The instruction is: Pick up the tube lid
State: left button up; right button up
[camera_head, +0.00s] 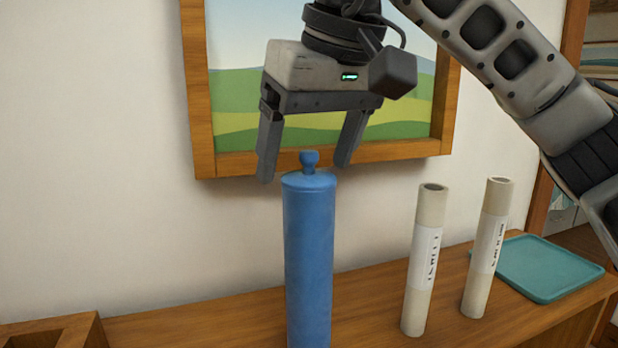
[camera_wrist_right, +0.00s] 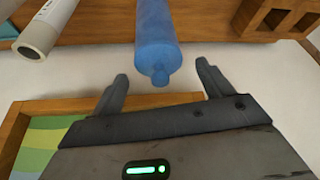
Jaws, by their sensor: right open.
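The tube lid (camera_head: 308,176) is a blue cap with a small round knob, seated on top of an upright blue tube (camera_head: 308,265) on the wooden surface. My right gripper (camera_head: 307,173) is open and empty, pointing down, with its fingers spread to either side of the knob in the head view. In the right wrist view the lid (camera_wrist_right: 158,69) shows beyond the open fingertips (camera_wrist_right: 162,75), roughly midway between them. I cannot see contact between the fingers and the lid. My left gripper is in neither view.
Two pale labelled rolls (camera_head: 423,260) (camera_head: 488,248) stand upright right of the tube. A teal tray (camera_head: 548,267) lies at the right end of the wooden surface (camera_head: 210,322). A wooden compartment box (camera_head: 50,328) is at left. A framed picture (camera_head: 199,100) hangs on the wall behind the gripper.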

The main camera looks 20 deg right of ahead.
jog(key=shift+w+f, duration=0.1)
jog(key=shift+f, duration=0.2)
jog(key=c, duration=1.1)
jog(key=shift+o, duration=0.2)
jog(key=shift+r, duration=0.1)
